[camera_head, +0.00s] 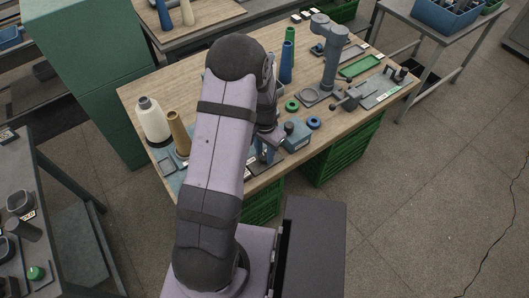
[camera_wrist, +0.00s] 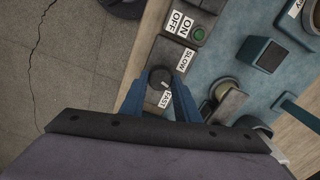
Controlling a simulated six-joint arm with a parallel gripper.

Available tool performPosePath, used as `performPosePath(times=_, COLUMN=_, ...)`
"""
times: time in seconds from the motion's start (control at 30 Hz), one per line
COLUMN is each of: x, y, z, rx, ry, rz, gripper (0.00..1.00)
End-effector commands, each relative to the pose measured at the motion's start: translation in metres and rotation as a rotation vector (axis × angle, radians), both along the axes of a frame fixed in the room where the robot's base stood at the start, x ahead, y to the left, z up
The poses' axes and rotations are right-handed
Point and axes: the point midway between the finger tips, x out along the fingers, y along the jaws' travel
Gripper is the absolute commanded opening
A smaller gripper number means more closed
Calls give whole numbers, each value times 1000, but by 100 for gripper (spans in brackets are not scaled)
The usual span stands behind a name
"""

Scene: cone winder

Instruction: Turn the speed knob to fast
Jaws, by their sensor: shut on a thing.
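The speed knob (camera_wrist: 159,76) is a dark round knob on a grey control box, seen in the wrist view. A SLOW label (camera_wrist: 184,60) is beside it to the upper right and a FAST label (camera_wrist: 165,99) is just below it. My gripper (camera_wrist: 161,83) has its blue fingers on both sides of the knob and is shut on it. The knob's pointer is too small to read surely. In the head view my gripper (camera_head: 265,151) is low at the table's front edge, and my arm hides the knob.
A green button (camera_wrist: 198,34) with ON and OFF labels (camera_wrist: 180,24) is close above the knob. In the head view a white cone (camera_head: 152,121) and a tan cone (camera_head: 179,134) stand left of my arm. A blue-grey box (camera_head: 296,135) is close right of my gripper.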

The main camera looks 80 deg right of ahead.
Motion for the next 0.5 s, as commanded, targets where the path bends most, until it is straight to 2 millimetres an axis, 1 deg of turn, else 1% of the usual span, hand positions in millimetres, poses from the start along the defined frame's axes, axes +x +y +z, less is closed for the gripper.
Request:
performPosePath(times=0.2, x=-1, y=-1, z=1, rx=-2, ry=0, rz=-199, gripper=6)
performPosePath(times=0.5, x=-1, y=-1, z=1, rx=-4, ry=0, rz=-413, gripper=6)
